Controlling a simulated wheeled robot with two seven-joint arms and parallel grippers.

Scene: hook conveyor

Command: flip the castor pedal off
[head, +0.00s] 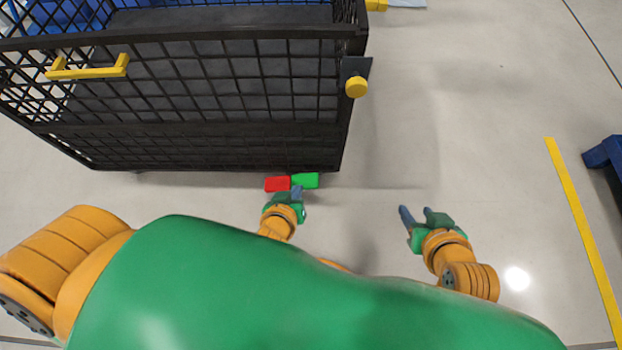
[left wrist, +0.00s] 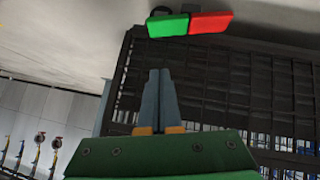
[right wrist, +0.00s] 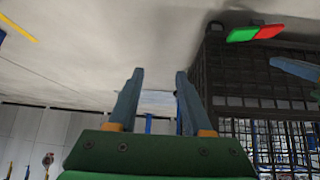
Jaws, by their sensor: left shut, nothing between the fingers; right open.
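The castor pedal has a red half (head: 277,184) and a green half (head: 306,180), low at the near bottom edge of the black cart (head: 230,130). In the left wrist view its green half (left wrist: 168,26) and red half (left wrist: 211,22) show at the top. It also shows in the right wrist view (right wrist: 243,34). My left gripper (head: 297,190) is shut and empty, close to the pedal; I cannot tell whether it touches. My right gripper (head: 414,212) is open and empty, to the right over bare floor.
The cart has a yellow handle (head: 88,70) and a yellow knob (head: 356,87) at its right corner. A yellow floor line (head: 580,225) and a dark blue object (head: 606,155) lie at the right. The floor between cart and line is clear.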

